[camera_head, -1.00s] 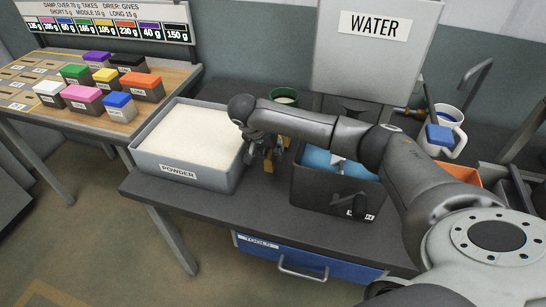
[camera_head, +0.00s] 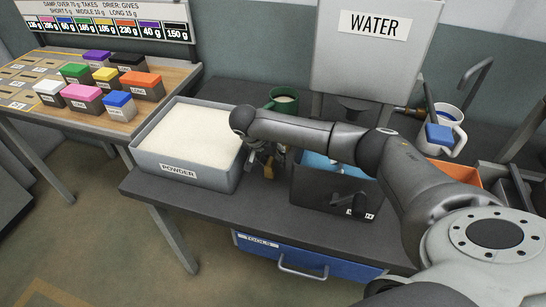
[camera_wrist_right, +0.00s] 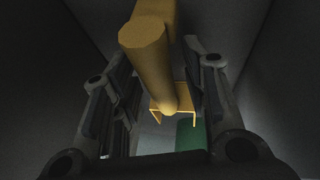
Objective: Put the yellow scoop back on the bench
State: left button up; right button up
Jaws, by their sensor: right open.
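The yellow scoop (camera_head: 268,171) shows as a small yellow patch in the gap between the powder bin and the dark bin, mostly hidden by my right wrist. In the right wrist view the scoop (camera_wrist_right: 150,45) has its thick round handle toward the camera and a flat angled part beyond. My right gripper (camera_head: 260,158) is low over the bench (camera_head: 215,205) in that gap. Its fingers are open on both sides of the scoop. I cannot tell whether they touch it or whether the scoop rests on the bench. My left gripper is not in view.
The powder bin (camera_head: 186,178) is close on the left, the dark bin (camera_head: 330,195) on the right. A green mug (camera_head: 284,99) stands behind my wrist. A white jug (camera_head: 447,130) and an orange bin (camera_head: 455,171) are farther right. The bench front strip is clear.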

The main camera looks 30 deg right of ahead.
jog(key=shift+r, duration=0.1)
jog(key=v, duration=1.2)
jog(key=shift+b, duration=0.35)
